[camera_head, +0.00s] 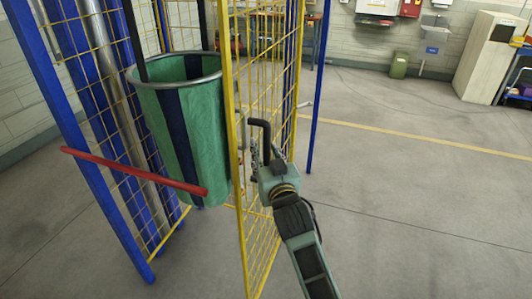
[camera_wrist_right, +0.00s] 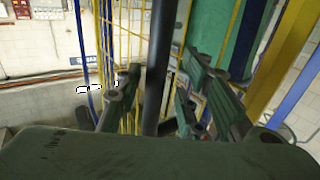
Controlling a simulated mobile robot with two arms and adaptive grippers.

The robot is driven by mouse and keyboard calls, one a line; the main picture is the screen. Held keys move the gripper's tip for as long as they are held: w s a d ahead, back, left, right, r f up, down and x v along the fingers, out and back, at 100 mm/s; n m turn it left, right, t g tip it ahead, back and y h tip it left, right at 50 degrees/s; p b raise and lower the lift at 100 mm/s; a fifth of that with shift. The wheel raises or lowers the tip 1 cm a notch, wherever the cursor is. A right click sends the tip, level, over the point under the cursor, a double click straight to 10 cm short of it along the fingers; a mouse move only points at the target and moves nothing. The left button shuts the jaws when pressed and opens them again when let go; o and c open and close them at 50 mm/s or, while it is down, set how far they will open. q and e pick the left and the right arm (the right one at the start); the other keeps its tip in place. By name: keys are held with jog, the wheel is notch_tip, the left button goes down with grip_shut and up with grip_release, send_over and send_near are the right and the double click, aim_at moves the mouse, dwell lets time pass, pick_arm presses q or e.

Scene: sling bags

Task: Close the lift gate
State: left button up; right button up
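The lift gate (camera_head: 236,150) is a yellow-framed mesh panel. It stands swung out from the blue lift frame (camera_head: 55,100), with an opening between them on the left. A black bent handle (camera_head: 266,132) sticks out from the gate's right side. My right gripper (camera_head: 264,163) is at this handle. In the right wrist view its two fingers (camera_wrist_right: 158,90) stand apart, with the black handle bar (camera_wrist_right: 160,50) between them and gaps visible on both sides. Whether either finger touches the bar is unclear. My left gripper is out of view.
A green and navy striped sling bag (camera_head: 190,130) with a metal rim hangs inside the lift. A red bar (camera_head: 130,170) crosses the opening in front of it. The floor to the right (camera_head: 420,210) is clear. A green bin (camera_head: 399,65) and a white cabinet (camera_head: 485,60) stand far back.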

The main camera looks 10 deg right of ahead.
jog(key=shift+d, duration=0.1)
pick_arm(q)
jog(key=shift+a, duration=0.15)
pick_arm(e)
jog(key=s, duration=1.2)
jog(key=shift+w, duration=0.1)
